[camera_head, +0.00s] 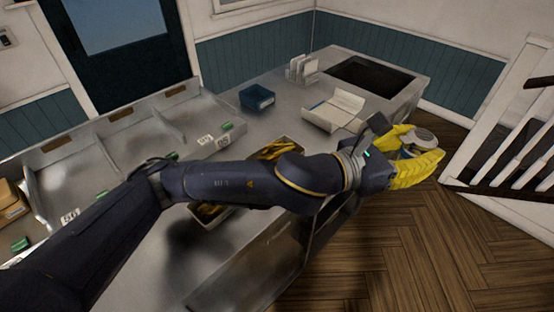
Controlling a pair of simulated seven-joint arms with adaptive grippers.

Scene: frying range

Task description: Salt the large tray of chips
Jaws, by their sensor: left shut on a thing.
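My left arm reaches across the picture from the left. Its yellow-fingered gripper (424,156) is shut on a pale, round-topped shaker (421,137), held tilted past the counter's right edge, with the wooden floor behind it. More golden chips show in a tray (205,227) on the near side of the arm. The arm hides the area between, so I cannot tell whether this is one large tray or two. My right gripper is not in view.
A blue bin (257,98), an open pale carton (334,111) and a rack of upright white pieces (302,68) stand on the metal counter. A dark recess (371,74) lies at the far end. Metal dividers (160,125) line the left; a white railing stands right.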

